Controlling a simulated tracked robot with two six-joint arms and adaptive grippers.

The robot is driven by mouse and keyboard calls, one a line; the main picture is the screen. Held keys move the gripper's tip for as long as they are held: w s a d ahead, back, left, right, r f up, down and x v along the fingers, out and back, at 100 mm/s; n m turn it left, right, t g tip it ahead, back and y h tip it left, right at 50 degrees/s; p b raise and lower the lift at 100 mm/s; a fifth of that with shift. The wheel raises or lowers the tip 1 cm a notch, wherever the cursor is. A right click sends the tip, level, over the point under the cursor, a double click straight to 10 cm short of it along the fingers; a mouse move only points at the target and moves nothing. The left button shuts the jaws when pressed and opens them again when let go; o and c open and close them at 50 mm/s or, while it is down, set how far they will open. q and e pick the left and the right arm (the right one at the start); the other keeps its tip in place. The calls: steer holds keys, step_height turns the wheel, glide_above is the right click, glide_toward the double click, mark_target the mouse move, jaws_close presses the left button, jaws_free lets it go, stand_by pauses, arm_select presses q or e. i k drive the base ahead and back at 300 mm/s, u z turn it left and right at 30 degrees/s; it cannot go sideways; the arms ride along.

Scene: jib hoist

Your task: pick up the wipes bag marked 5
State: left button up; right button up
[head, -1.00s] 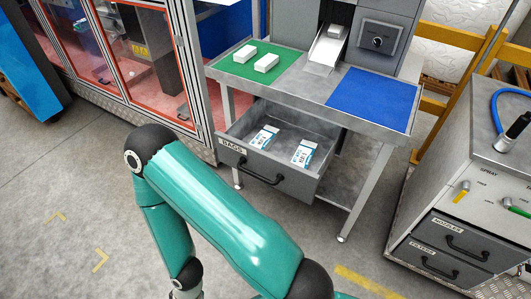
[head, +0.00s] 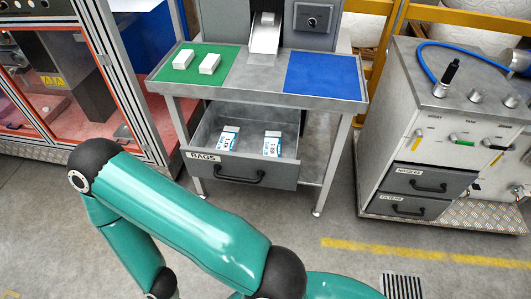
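Two small white and blue bags lie in the open drawer marked BAGS (head: 242,171). The left bag (head: 227,138) and the right bag (head: 272,144) lie apart from each other on the drawer floor. Their printing is too small for me to read a 5 on either. My green arm crosses the lower part of the head view in front of the drawer. Neither of my grippers shows in the head view.
Above the drawer, the bench carries a green mat (head: 206,73) with two white boxes (head: 183,59) and a blue mat (head: 324,76). A grey cabinet (head: 437,120) with a blue hose stands to the right. A red-framed glass enclosure (head: 70,105) stands left. Floor is clear between bench and cabinet.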

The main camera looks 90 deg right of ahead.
mark_target(271, 147)
steer(key=u, duration=0.7)
steer(key=i, duration=0.15)
steer(key=z, duration=2.7)
steer(key=k, duration=0.4)
steer(key=z, duration=0.55)
steer(key=i, duration=0.4)
steer(key=u, duration=0.4)
